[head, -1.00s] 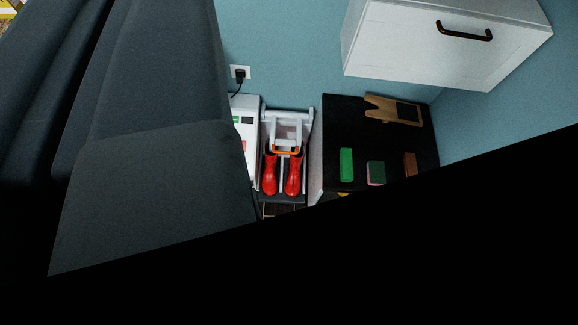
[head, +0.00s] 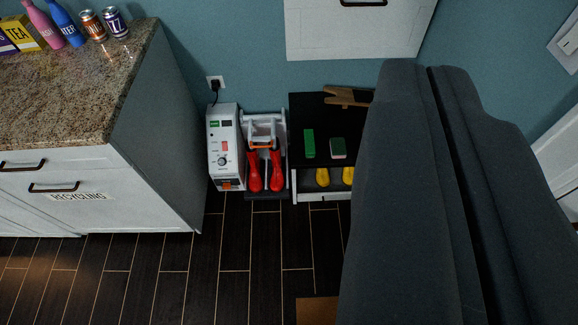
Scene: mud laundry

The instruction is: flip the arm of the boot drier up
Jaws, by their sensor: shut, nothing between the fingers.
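The boot drier stands on the floor against the blue wall. Its white control box (head: 225,150) has a dial and small lit panels. Beside the box is a white frame with the drier's arm (head: 263,127), which has an orange bar (head: 262,147) across its lower end. Two red boots (head: 265,172) stand just below and in front of the bar. I cannot tell exactly how far the arm is tilted. My gripper is not in the picture. Only large dark grey parts, which look like my arm, cover the right side, well apart from the drier.
A granite-topped counter (head: 60,85) with cans and bottles stands at left. A black-topped bench (head: 320,125) right of the drier holds a green block, a sponge and a wooden boot jack, with yellow boots below. A white cabinet (head: 340,30) hangs above. Dark floor (head: 240,260) in front is clear.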

